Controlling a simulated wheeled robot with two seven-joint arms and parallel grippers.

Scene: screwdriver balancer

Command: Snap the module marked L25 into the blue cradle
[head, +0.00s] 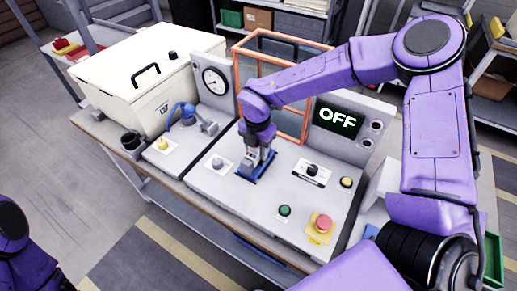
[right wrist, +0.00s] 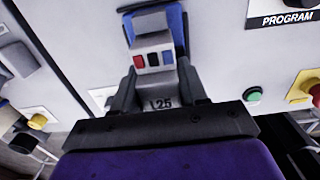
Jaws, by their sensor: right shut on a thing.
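My right gripper (head: 254,160) points down at the blue cradle (head: 262,172) on the grey bench panel. In the right wrist view the gripper (right wrist: 157,85) is shut on a grey module (right wrist: 154,62) marked L25, with red, dark and blue patches at its far end. The blue cradle (right wrist: 174,22) shows just beyond that end, with a grey part inside it. The fingers hide the module's sides, and I cannot tell whether it is seated in the cradle. Of my left arm, only purple parts show at the lower left of the head view; its gripper is out of sight.
A display (head: 338,118) reads OFF. An orange-framed clear guard (head: 285,82) stands behind the cradle. A black knob (head: 312,170), green button (head: 284,210) and red emergency button (head: 322,224) lie to the right. A white box (head: 150,75) and gauge (head: 215,81) stand left.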

